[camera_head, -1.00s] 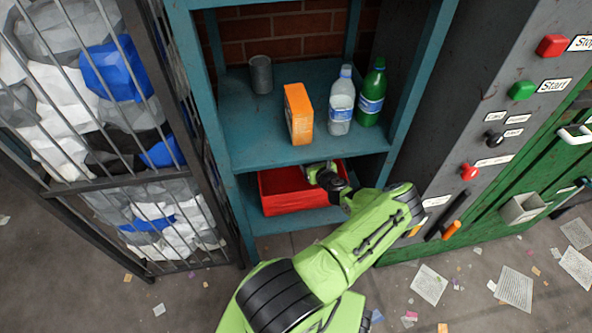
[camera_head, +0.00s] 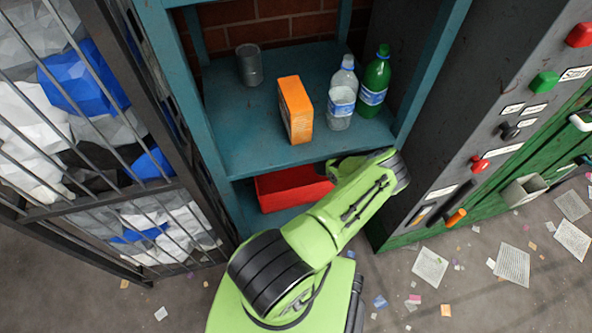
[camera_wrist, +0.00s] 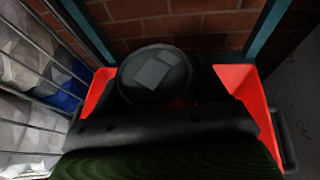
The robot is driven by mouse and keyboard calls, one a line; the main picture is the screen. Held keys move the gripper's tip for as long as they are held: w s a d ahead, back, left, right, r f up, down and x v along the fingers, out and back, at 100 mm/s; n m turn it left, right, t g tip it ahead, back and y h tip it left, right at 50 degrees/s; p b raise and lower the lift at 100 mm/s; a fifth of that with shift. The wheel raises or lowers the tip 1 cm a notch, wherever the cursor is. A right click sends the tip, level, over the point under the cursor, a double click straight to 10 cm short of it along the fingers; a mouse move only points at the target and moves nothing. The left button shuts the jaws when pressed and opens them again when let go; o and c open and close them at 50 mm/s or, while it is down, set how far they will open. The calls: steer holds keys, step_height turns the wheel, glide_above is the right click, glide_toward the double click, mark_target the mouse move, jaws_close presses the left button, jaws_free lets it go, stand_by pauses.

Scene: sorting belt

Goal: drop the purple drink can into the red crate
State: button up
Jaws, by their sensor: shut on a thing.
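The red crate (camera_head: 292,187) stands on the lower shelf, partly hidden by my arm and the upper shelf. In the wrist view its red walls (camera_wrist: 243,88) show on both sides of my gripper (camera_wrist: 158,92). My gripper is shut on a dark, round-ended thing (camera_wrist: 160,68) that looks like a can, over or within the crate; its height above the floor cannot be told. No purple shows on it in this dim light, so its colour cannot be confirmed. In the head view my gripper and the held thing are hidden.
The upper shelf (camera_head: 245,148) holds a grey tin (camera_head: 249,65), an orange box (camera_head: 295,110), a clear bottle (camera_head: 341,98) and a green bottle (camera_head: 374,82). A barred cage (camera_head: 120,200) stands left of the shelf, a control cabinet (camera_head: 470,130) right. Teal posts frame the opening.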

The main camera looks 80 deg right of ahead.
step_height(320, 180, down, 6)
steer(key=b, duration=0.5)
steer(key=shift+r, duration=0.1)
steer(key=o, duration=1.1)
steer(key=shift+c, duration=0.2)
steer(key=p+v, duration=0.5)
steer(key=v, duration=1.1)
